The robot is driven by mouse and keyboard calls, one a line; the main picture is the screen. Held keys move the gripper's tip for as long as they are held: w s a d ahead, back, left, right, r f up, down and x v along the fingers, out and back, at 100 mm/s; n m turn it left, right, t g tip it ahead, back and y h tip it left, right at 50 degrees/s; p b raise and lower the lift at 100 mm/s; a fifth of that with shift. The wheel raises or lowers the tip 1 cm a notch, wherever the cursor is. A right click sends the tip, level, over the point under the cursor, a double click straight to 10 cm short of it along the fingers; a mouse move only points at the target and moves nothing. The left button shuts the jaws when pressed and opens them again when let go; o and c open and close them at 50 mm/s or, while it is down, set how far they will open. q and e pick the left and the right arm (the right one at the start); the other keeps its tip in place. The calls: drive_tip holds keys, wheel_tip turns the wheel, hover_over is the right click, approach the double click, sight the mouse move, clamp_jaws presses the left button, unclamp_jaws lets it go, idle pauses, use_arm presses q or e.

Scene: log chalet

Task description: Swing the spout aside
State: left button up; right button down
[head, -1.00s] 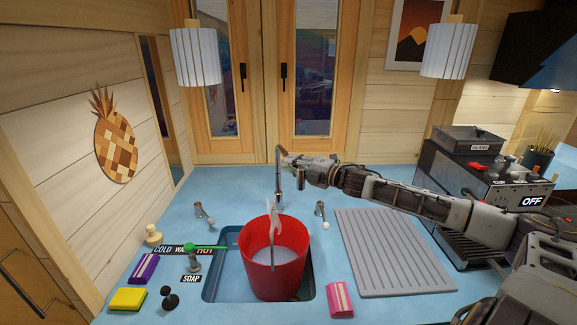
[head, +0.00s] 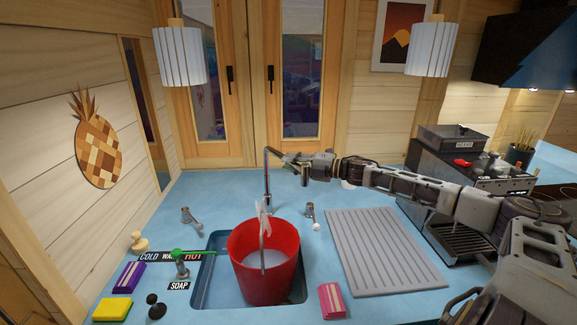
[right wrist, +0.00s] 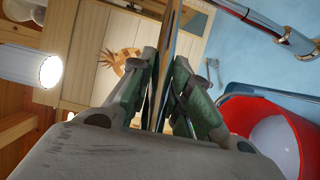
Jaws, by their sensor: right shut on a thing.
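The metal tap (head: 267,182) rises behind the sink, and its spout (head: 276,153) reaches right from the top of the upright, its end hanging beside my right gripper. My right gripper (head: 300,160) comes in from the right and is shut on the spout. In the right wrist view the fingers (right wrist: 167,75) close on a thin bar running up between them. A red bucket (head: 246,280) with pale contents stands in the sink, in front of the tap; it also shows in the right wrist view (right wrist: 240,110). My left gripper is not in view.
The sink (head: 205,283) is set in a blue counter. Tap handles stand left (head: 189,216) and right (head: 310,214) of the spout. A grey ribbed drainboard (head: 375,255), a pink sponge (head: 331,301) and a coffee machine (head: 470,225) are to the right. A green-topped soap dispenser (head: 181,268) is left.

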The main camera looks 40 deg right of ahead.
drive_tip(key=shift+w+d+f+n+g+y, duration=0.1)
drive_tip(key=shift+w+d+n+g+y, duration=0.05)
drive_tip(key=shift+d+n+g+y, duration=0.95)
drive_tip(key=shift+w+d+n+g+y, duration=0.15)
drive_tip(key=shift+d+n+g+y, duration=0.55)
drive_tip(key=shift+d, duration=0.85)
drive_tip(key=c, duration=1.3)
unclamp_jaws()
drive_tip(key=shift+d, duration=0.1)
drive_tip(key=shift+v, duration=5.95)
drive_tip(key=shift+f, duration=0.25)
